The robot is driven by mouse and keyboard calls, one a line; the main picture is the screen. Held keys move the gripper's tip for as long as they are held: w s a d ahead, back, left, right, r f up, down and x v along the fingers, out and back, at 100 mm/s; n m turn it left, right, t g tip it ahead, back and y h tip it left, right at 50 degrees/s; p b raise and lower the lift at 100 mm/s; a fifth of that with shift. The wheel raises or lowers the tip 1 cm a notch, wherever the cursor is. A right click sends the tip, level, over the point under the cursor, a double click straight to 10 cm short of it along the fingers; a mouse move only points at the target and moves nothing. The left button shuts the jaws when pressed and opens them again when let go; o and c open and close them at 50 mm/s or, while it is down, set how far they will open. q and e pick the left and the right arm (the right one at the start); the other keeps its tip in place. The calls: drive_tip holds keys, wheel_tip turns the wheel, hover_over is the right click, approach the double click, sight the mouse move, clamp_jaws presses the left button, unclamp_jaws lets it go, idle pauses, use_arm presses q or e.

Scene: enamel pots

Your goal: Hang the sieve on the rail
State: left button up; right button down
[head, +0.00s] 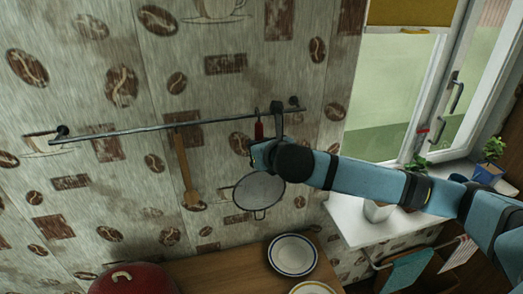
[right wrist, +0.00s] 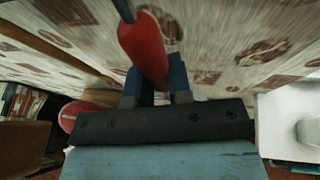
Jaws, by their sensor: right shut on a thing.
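The sieve (head: 259,191) has a pale round bowl with a dark rim and a small loop at the bottom. It hangs upright in front of the wall, below the rail (head: 180,126). Its red handle (head: 259,130) rises above my right gripper (head: 262,153) to about the rail's height. The handle also shows in the right wrist view (right wrist: 144,48), between the blue fingers of my right gripper (right wrist: 158,82). That gripper is shut on the handle. Whether the handle's top end is over the rail or only in front of it, I cannot tell. My left gripper is out of view.
Below are a red lidded pot (head: 135,280) and plates (head: 292,255) on a wooden counter (head: 215,278). A windowsill (head: 350,222) with pots is at right. The rail's left part is free.

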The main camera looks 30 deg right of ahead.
drive_tip(key=shift+w+d, duration=0.25)
drive_tip(key=shift+w, duration=0.8)
drive_tip(key=shift+w+d, duration=0.15)
drive_tip(key=shift+w, duration=0.35)
drive_tip(key=shift+w+d+f+b, duration=0.1)
drive_tip(key=shift+w+f+b, duration=0.3)
drive_tip(key=shift+f+b, duration=0.15)
drive_tip(key=shift+f, duration=0.4)
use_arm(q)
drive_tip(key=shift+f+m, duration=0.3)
use_arm(e)
drive_tip(key=shift+f, duration=0.2)
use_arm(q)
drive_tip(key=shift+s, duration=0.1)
